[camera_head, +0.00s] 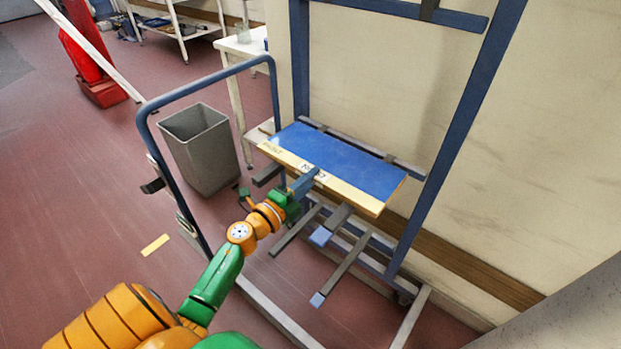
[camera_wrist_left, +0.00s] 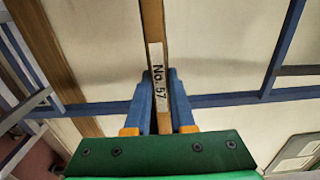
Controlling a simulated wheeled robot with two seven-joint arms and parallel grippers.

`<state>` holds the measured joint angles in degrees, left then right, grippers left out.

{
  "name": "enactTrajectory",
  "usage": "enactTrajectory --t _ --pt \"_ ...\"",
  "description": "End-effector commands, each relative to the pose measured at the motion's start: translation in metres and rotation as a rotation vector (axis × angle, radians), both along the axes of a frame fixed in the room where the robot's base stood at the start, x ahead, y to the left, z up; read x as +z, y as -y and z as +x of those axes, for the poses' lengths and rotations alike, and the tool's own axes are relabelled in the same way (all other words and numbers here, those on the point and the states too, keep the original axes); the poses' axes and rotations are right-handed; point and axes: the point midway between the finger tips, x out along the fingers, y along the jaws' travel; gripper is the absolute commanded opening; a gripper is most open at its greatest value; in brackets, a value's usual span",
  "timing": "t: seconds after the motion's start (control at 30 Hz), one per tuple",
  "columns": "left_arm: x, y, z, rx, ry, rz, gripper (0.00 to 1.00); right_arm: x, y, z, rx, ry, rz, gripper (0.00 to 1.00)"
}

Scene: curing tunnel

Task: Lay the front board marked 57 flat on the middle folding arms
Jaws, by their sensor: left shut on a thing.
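The board marked No. 57 (camera_head: 350,160) has a blue top and a yellowish front edge. It looks about level at the middle of the blue rack. In the left wrist view its narrow edge (camera_wrist_left: 153,25) bears the "No. 57" label. My left gripper (camera_head: 307,181) is shut on this front edge, its blue fingers on either side of it. Ends of folding arms, one on the left (camera_head: 267,174) and one with a blue tip (camera_head: 334,222), stick out from under the board. Whether the board touches them I cannot tell. My right gripper is not in view.
Lower arms (camera_head: 346,268) with blue tips stick out below. The blue rack frame (camera_head: 460,125) stands against the wall. A blue tubular rail (camera_head: 207,82) and a grey bin (camera_head: 200,147) are on the left. Open floor lies at the far left.

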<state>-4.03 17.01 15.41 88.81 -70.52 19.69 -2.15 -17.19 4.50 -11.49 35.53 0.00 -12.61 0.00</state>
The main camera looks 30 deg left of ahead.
Motion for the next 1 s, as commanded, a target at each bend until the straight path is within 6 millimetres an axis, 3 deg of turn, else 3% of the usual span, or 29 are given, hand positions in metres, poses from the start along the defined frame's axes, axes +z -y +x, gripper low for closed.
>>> enactTrajectory --t 0.27,0.3,0.4,0.73,1.0 --pt "-0.006 0.000 0.000 0.000 0.002 0.000 0.00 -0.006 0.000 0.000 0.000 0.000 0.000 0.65" --pt "-0.005 0.000 0.000 0.000 0.002 0.000 0.30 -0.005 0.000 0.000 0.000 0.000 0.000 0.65" --pt "-0.005 0.000 0.000 0.000 0.001 0.000 0.57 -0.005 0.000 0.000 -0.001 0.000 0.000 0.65" --pt "-0.006 0.000 -0.004 0.000 -0.002 -0.001 0.57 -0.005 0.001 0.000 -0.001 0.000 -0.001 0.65" --pt "-0.008 -0.004 -0.057 -0.001 -0.003 0.000 0.57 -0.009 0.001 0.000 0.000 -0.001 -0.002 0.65"
